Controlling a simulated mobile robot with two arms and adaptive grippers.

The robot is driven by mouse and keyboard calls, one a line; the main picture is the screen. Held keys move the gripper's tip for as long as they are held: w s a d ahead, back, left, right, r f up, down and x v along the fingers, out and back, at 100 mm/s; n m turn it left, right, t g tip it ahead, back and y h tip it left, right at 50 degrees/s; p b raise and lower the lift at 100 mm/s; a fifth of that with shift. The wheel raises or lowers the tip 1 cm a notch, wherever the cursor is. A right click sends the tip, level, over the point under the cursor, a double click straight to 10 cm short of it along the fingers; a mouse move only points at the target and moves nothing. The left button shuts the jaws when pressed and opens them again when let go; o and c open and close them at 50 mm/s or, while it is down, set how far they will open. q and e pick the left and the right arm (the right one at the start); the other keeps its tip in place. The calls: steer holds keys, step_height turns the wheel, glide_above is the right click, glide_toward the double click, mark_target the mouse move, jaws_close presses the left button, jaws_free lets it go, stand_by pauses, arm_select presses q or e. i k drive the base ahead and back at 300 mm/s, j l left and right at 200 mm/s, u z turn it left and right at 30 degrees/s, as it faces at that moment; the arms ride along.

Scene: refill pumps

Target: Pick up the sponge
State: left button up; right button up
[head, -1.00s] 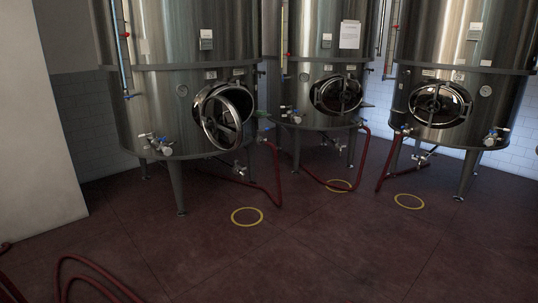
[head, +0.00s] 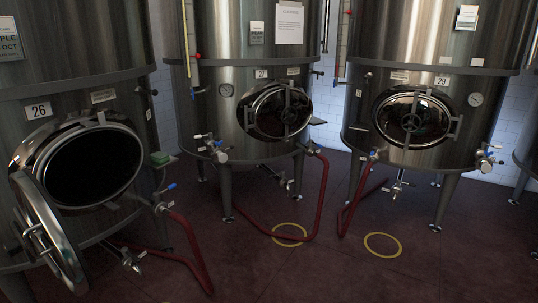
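A small green block that looks like the sponge (head: 160,158) rests on a small ledge at the right side of tank 26 (head: 45,95), at the left of the head view. It sits just right of the tank's open round hatch (head: 88,168) and above a blue-handled valve (head: 165,188). It is small in the picture, so its details are hard to tell. Neither of my grippers is in view.
The hatch door (head: 45,235) of tank 26 swings out at the lower left. Tank 27 (head: 240,75) and tank 29 (head: 425,80) have shut hatches. Red hoses (head: 200,260) run across the floor. Yellow rings (head: 382,245) mark the floor. The floor at the lower right is clear.

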mark_target(159, 157)
steer(key=i+l+u, duration=0.1)
steer(key=i, duration=0.65)
steer(key=i+l+u, duration=0.1)
steer(key=i, duration=0.65)
steer(key=i+j+u, duration=0.1)
steer(key=i+u, duration=0.55)
steer(key=u, duration=0.2)
steer(key=i+l+u, duration=0.1)
steer(key=i+u, duration=0.35)
steer(key=k, duration=0.1)
